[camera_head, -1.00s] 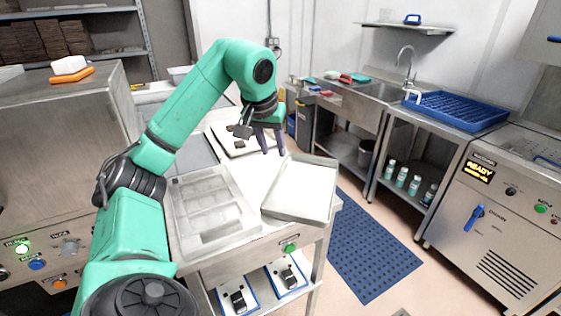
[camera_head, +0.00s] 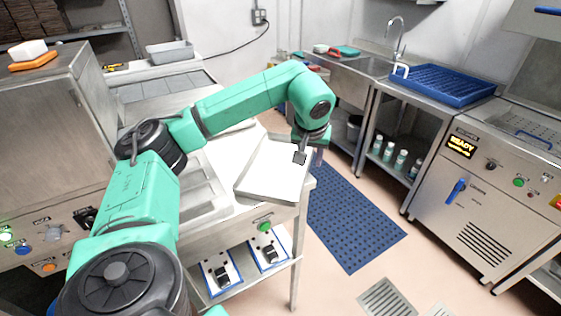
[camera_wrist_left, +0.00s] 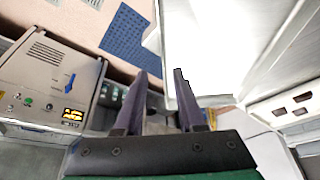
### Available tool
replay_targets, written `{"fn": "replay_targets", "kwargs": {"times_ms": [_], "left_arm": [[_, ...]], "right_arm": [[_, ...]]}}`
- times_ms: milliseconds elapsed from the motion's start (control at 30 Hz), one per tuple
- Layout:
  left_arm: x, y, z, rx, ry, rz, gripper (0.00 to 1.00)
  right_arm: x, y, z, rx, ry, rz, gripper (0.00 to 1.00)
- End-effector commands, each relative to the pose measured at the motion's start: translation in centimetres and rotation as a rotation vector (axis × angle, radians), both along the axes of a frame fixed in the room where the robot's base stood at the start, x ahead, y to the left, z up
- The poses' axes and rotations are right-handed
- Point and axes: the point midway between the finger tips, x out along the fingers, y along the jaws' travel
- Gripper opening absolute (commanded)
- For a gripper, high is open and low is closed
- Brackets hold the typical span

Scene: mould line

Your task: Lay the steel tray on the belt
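The steel tray (camera_head: 272,172), shallow with a pale inside and a raised rim, lies askew on the right end of the white-topped bench. My left gripper (camera_head: 306,160) is at the tray's right rim, pointing down. In the left wrist view my left gripper (camera_wrist_left: 158,72) has its two dark fingers apart, with the tray (camera_wrist_left: 215,45) bright beside and partly between them. Whether the fingers touch the rim I cannot tell. A grey panelled surface (camera_head: 165,86) behind my left arm may be the belt. My right gripper is not in view.
A steel machine (camera_head: 48,130) stands at the left. A sink bench with a blue rack (camera_head: 447,84) and a cooling unit (camera_head: 480,200) stand right. Floor with a blue mat (camera_head: 350,215) lies between.

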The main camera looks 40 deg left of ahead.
Motion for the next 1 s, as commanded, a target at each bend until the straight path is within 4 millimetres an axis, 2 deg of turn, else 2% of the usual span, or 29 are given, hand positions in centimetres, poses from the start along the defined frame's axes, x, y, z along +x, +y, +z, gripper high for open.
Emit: {"fn": "replay_targets", "kwargs": {"times_ms": [33,67,200,367,400,467,500,1000], "left_arm": [[0.3,0.4,-0.3,0.001,0.006,0.002,0.39],[0.5,0.5,-1.0,0.001,0.006,0.002,0.39],[1.1,0.8,-2.8,0.000,0.001,0.000,0.39],[1.1,0.8,-2.9,0.000,-0.001,0.001,0.39],[1.1,0.7,-2.9,0.000,-0.001,0.000,0.31],[1.1,0.7,-2.9,0.000,-0.001,0.000,0.08],[1.1,0.7,-2.9,0.000,0.000,0.000,0.00],[1.1,0.7,-2.8,0.000,0.000,0.001,0.00]], "right_arm": [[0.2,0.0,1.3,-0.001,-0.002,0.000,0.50],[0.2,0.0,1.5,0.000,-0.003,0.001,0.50],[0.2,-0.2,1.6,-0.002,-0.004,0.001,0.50],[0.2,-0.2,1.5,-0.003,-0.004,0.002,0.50],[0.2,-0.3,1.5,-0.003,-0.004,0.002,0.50],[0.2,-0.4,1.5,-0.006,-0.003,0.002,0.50],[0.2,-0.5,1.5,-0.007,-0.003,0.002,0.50],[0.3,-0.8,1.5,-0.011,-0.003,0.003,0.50]]}}
